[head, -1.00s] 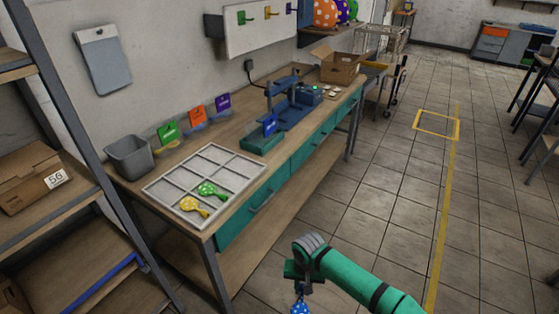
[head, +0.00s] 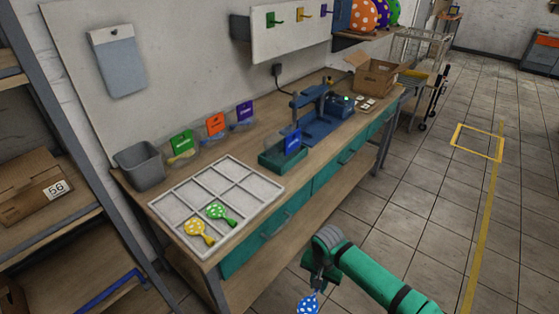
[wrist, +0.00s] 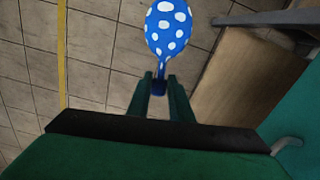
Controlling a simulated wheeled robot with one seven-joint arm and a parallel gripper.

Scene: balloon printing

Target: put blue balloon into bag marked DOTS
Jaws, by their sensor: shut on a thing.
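The blue balloon with white dots (head: 308,304) hangs from my gripper (head: 316,285) at the bottom of the head view, over the floor in front of the bench. In the wrist view my gripper (wrist: 160,82) is shut on the neck of the blue balloon (wrist: 168,28). Three clear bags stand in a row at the back of the bench. They carry a green card (head: 181,144), an orange card (head: 215,125) and a purple card (head: 244,112). The lettering on the cards is too small to read.
A white divided tray (head: 246,181) holds a yellow dotted balloon (head: 198,232) and a green dotted one (head: 219,213). A grey bin (head: 140,167) stands left of the bags. A blue press (head: 320,120) and a cardboard box (head: 375,77) are farther right.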

